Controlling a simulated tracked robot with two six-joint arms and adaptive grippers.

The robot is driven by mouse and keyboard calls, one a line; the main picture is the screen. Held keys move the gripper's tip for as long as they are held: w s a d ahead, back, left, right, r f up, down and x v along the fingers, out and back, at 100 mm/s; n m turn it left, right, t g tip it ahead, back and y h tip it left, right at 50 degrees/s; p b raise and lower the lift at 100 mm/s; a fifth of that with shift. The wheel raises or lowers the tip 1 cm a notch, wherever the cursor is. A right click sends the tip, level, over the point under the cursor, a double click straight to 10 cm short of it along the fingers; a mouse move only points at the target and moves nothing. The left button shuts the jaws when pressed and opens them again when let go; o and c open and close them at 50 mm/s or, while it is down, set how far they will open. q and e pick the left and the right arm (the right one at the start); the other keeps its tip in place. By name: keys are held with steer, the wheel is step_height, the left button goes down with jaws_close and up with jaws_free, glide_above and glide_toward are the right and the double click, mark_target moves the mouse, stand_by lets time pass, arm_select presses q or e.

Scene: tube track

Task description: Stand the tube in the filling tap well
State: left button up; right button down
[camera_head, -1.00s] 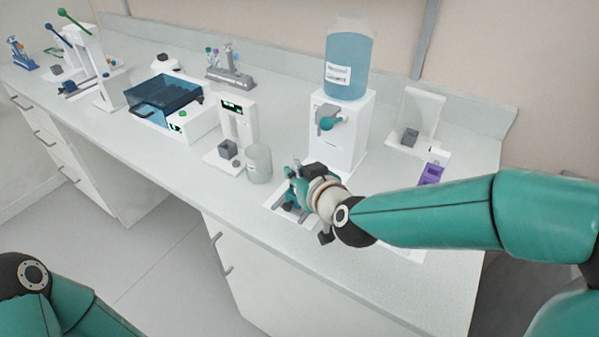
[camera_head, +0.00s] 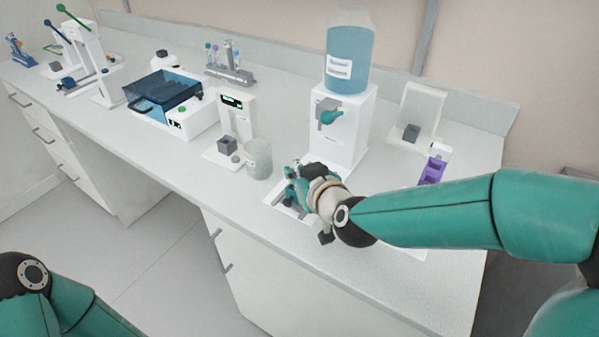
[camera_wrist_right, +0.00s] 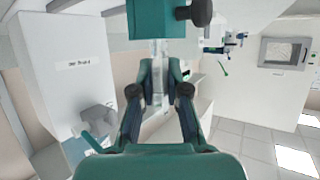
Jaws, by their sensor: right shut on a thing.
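My right gripper (camera_head: 292,185) is over a white tray area at the front of the counter, in front of the dispenser. In the right wrist view its two fingers (camera_wrist_right: 159,95) are closed around a clear, see-through tube (camera_wrist_right: 158,70). In the head view the tube is too small and covered to make out. The filling tap (camera_head: 330,117) is a grey spout with a teal lever on a white dispenser (camera_head: 343,145) under a blue bottle (camera_head: 349,62). I cannot make out the tap well; my right arm covers part of that area. My left gripper is out of view.
A clear beaker (camera_head: 258,160) stands left of my right gripper. A white device with a grey block (camera_head: 227,145) is beside it. A purple rack (camera_head: 434,170) and a white stand with a grey block (camera_head: 411,133) are to the right. Bare counter lies in front.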

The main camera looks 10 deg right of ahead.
steer(key=c, duration=1.1)
jaws_free()
steer(key=v, duration=1.2)
steer(key=shift+f, duration=0.1)
